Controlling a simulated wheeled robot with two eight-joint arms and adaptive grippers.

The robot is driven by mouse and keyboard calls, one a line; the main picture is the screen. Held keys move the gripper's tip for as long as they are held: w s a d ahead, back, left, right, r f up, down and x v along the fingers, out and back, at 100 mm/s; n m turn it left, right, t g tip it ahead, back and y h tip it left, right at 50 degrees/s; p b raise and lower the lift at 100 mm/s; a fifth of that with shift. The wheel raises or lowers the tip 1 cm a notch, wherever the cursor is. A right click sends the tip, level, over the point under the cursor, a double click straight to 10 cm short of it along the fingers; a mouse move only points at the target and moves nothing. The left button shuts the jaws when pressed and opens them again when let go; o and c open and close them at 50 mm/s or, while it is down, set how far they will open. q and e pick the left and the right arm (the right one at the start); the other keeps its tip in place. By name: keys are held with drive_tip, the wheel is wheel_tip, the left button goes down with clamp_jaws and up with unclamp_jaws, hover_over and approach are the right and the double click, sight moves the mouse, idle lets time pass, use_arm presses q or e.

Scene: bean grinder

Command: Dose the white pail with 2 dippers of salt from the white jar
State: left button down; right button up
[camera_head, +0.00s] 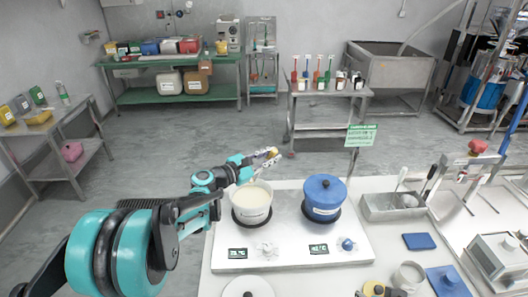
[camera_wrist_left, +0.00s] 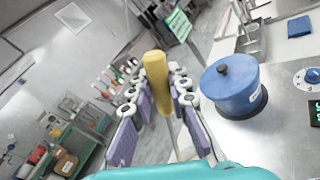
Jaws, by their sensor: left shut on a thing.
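A white open vessel (camera_head: 252,205), which looks like the white pail, stands upright on a black round plate of the white two-display unit (camera_head: 290,254). Pale contents show inside it. My left gripper (camera_head: 268,155) is above and just behind its rim, shut on a yellow handle, probably the dipper's. In the left wrist view the yellow handle (camera_wrist_left: 155,80) stands between the purple finger pads (camera_wrist_left: 158,108); its lower end is mostly hidden. A white round thing (camera_head: 248,288) is cut off at the bottom edge; I cannot tell whether it is the white jar.
A blue lidded pot (camera_head: 324,196) stands right of the white vessel and also shows in the left wrist view (camera_wrist_left: 231,88). A metal bin (camera_head: 392,207) with utensils, a grey mug (camera_head: 408,276) and a blue block (camera_head: 419,241) are farther right. A green sign (camera_head: 361,135) rises behind.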

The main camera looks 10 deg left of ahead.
use_arm(q)
drive_tip(key=s+d+f+m+y+b, duration=0.1)
drive_tip(key=s+d+f+m+b, duration=0.3)
drive_tip(key=d+f+m+b, duration=0.3)
drive_tip(key=shift+d+f+m, duration=0.15)
drive_tip(key=shift+f+m, duration=0.35)
drive_tip(key=shift+f, duration=1.5)
use_arm(e)
wheel_tip(320, 180, down, 8)
drive_tip(key=shift+r, duration=0.15)
use_arm(q)
drive_tip(key=shift+r+y, duration=0.1)
drive_tip(key=shift+y, duration=0.3)
use_arm(e)
drive_tip(key=shift+r, duration=0.1)
